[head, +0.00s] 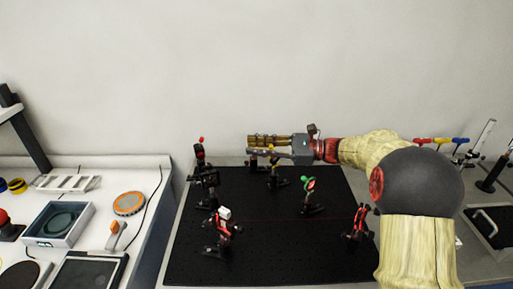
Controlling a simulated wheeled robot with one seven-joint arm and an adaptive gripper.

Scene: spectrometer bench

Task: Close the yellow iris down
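My gripper (255,144) reaches in from the right over the back of the black breadboard (260,265), its fingers pointing left. I see it from the side and far off, so I cannot tell whether its fingers are open or shut. A small post-mounted part with yellow on it (273,166), likely the yellow iris, stands at the back of the breadboard just below my gripper. The gripper partly covers its top. Its lever and opening are too small to make out. I cannot tell whether the gripper touches it.
A green-topped mount (308,184), a red-and-black mount (358,222), a mount with a white block (223,214) and dark mounts (203,155) stand around the breadboard. Red, yellow and blue handles (440,140) are at right. A cluttered white bench is at left. The breadboard's front is clear.

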